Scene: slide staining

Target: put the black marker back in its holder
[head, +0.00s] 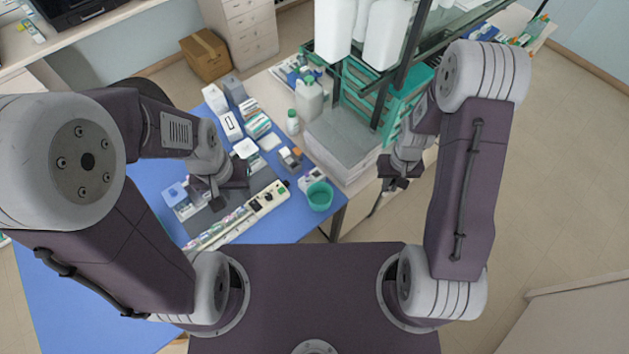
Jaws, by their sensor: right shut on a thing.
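My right gripper (391,187) is out over the floor, right of the blue table and below the teal rack. It is shut on a small dark thing that looks like the black marker; its shape is mostly hidden by the fingers. My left gripper (214,197) hangs over the grey mat on the blue table, and whether its jaws are open is too small to tell. I cannot make out the marker's holder with certainty among the small items on the table.
The blue table (290,219) carries a teal cup (319,196) near its right edge, a long white strip with a switch panel (267,199), and several small boxes. A white bottle (308,100) and a teal rack (368,104) stand behind. Open floor lies right.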

